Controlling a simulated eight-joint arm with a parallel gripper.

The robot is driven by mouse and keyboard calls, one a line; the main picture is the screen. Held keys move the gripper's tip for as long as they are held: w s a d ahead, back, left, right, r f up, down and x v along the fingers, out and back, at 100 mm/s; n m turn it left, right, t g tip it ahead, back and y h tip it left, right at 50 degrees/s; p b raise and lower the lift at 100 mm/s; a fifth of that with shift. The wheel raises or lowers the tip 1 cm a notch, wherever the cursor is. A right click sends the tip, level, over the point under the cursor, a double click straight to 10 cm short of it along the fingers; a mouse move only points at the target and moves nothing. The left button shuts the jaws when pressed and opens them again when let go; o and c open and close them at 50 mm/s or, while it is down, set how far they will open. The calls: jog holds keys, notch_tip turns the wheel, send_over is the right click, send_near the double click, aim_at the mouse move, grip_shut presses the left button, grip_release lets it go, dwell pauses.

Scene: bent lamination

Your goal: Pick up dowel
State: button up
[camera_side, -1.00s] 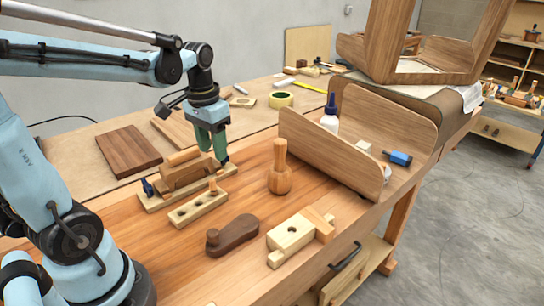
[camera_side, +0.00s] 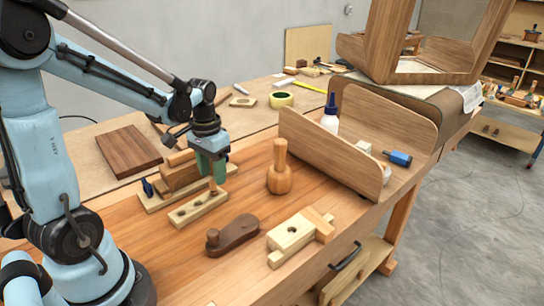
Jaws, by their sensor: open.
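The dowel (camera_side: 213,187) is a short wooden peg standing upright in the right end of a light wooden block with holes (camera_side: 190,212). My gripper (camera_side: 213,177) is open, pointing down right over the dowel. Its green fingers are at the dowel's upper part and hide some of it. I cannot tell whether they touch it. The other holes in the block show empty.
A clamped wooden jig (camera_side: 160,199) stands just behind the block. A dark wooden plane-like piece (camera_side: 232,235) lies in front, and a mallet-shaped wooden tool (camera_side: 279,170) stands to the right. Curved panels (camera_side: 330,152) rise further right. The bench front-left is clear.

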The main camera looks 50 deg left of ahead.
aim_at(212, 180)
jog(key=shift+s+a+f, duration=0.1)
jog(key=shift+a+f, duration=0.05)
jog(key=shift+f, duration=2.15)
grip_shut()
